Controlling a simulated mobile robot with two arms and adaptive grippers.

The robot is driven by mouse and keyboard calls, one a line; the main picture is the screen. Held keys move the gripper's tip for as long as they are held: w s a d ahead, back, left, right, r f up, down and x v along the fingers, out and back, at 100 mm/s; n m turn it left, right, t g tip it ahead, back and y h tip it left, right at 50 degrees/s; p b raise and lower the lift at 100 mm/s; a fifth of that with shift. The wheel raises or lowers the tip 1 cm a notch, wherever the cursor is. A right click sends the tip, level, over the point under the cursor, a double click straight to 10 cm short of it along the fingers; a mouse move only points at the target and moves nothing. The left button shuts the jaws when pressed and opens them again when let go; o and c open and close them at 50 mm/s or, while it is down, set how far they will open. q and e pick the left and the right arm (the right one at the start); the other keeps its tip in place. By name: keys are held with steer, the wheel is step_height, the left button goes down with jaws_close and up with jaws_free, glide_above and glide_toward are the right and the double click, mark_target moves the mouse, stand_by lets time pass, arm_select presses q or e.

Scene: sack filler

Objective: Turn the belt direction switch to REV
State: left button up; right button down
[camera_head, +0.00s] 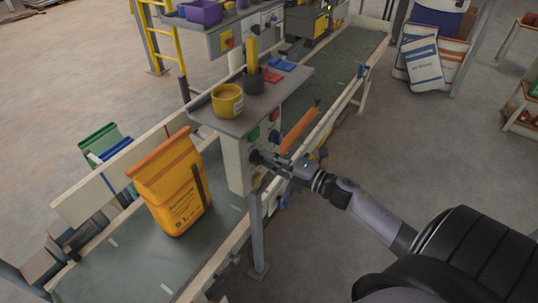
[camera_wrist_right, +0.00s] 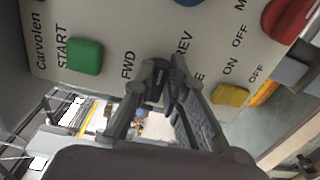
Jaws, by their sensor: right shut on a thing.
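The control panel (camera_wrist_right: 135,28) fills the upper part of the right wrist view, with the labels FWD (camera_wrist_right: 128,65) and REV (camera_wrist_right: 183,44). My right gripper (camera_wrist_right: 165,78) is at the panel between these two labels, its fingers shut on the belt direction switch. The fingertips hide most of the switch, so I cannot tell which way its pointer faces. In the head view my right gripper (camera_head: 263,160) reaches in from the right to the face of the grey control post (camera_head: 236,160). My left gripper is not in view.
A green START button (camera_wrist_right: 86,57), a yellow switch (camera_wrist_right: 231,95) and a red knob (camera_wrist_right: 288,18) are close by. A yellow mug (camera_head: 228,101) stands on the post's shelf. A yellow sack (camera_head: 172,190) stands on the belt (camera_head: 120,262). An orange bar (camera_head: 299,131) is near the gripper.

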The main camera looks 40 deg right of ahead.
steer(key=shift+m, duration=0.5)
steer(key=c, duration=1.6)
jaws_free()
steer(key=shift+f, duration=0.1)
steer(key=v, duration=1.2)
